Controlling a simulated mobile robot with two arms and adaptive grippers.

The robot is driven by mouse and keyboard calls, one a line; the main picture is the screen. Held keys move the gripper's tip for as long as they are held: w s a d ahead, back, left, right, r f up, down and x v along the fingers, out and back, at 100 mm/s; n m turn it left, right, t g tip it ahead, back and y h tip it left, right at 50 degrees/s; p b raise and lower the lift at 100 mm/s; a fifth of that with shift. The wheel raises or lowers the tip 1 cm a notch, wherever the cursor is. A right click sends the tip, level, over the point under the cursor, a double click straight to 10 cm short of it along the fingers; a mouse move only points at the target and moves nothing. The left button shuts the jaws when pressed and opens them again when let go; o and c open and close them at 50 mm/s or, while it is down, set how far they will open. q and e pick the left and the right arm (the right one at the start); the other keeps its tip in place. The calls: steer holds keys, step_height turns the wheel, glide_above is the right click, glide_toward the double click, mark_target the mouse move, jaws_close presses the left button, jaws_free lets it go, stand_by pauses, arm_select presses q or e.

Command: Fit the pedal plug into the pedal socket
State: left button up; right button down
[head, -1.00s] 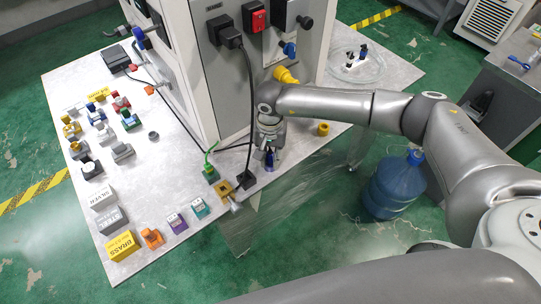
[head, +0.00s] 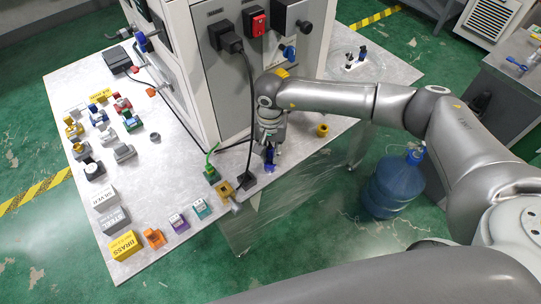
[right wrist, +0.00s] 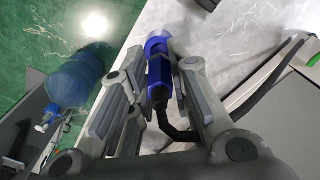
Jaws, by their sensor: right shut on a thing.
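My right gripper (head: 270,160) points down at the table edge, in front of the machine's right-hand corner. It is shut on a blue plug (right wrist: 158,75), the likely pedal plug, which sits between its fingers in the right wrist view. A black cable (right wrist: 177,133) leaves the plug's near end. The blue plug also shows below the fingers in the head view (head: 269,167). A blue fitting (head: 289,53) is on the machine's front panel, well above the gripper; I cannot tell whether it is the pedal socket. My left gripper is not in view.
The grey machine (head: 225,90) stands behind the gripper. A black plug with a hanging cable (head: 249,85) is on its panel. A black adapter (head: 246,181) and a brass-coloured block (head: 224,189) lie left of the gripper. A blue water bottle (head: 396,187) stands on the floor.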

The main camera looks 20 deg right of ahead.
mark_target(270, 145)
steer(key=shift+r+p, duration=0.6)
steer(key=shift+r, duration=0.8)
steer(key=shift+r, duration=0.15)
steer(key=shift+r+p, duration=0.6)
steer(key=shift+r, duration=0.55)
steer(key=shift+r, duration=0.1)
